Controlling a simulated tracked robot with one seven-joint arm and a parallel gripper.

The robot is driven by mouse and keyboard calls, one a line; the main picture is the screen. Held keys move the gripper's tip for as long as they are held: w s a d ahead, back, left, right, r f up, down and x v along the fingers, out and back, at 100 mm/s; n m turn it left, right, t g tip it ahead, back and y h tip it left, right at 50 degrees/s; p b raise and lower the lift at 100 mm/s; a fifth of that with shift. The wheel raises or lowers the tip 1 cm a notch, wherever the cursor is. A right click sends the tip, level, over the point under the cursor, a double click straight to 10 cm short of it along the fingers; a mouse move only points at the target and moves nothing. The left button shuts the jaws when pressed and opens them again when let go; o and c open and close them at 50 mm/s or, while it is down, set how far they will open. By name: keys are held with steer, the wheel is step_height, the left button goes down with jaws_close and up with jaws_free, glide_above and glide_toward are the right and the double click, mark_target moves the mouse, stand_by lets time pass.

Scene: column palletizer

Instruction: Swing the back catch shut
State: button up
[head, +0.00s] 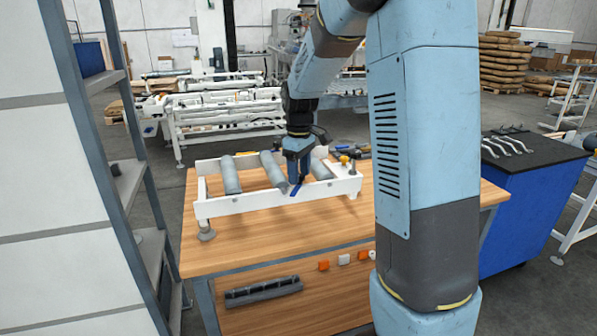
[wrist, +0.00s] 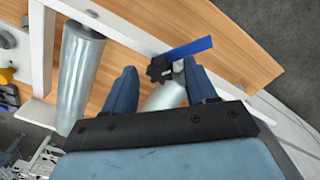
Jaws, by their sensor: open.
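A catch with a flat blue lever (wrist: 188,48) and a black knob (wrist: 159,69) sits on the white rail of the roller frame (head: 250,202). In the head view the blue lever (head: 296,189) shows just below my gripper (head: 296,178), at the near rail. In the wrist view the lever sticks out past the rail over the wooden table. My gripper (wrist: 160,82) is open, with its two blue fingers either side of the knob and a roller end (wrist: 166,96). I cannot tell whether a finger touches the catch. No second catch is clear.
Grey rollers (head: 231,175) lie across the frame, which stands on a wooden workbench (head: 250,245). A yellow knob (head: 344,159) is at its right end. A grey shelf rack (head: 105,80) stands left; a blue cabinet (head: 525,210) stands right.

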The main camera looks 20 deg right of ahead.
steer(key=shift+c, duration=0.4)
steer(key=c, duration=0.9)
steer(key=shift+a, duration=0.1)
steer(key=shift+c, duration=0.4)
steer(key=m, duration=1)
steer(key=shift+m, duration=0.4)
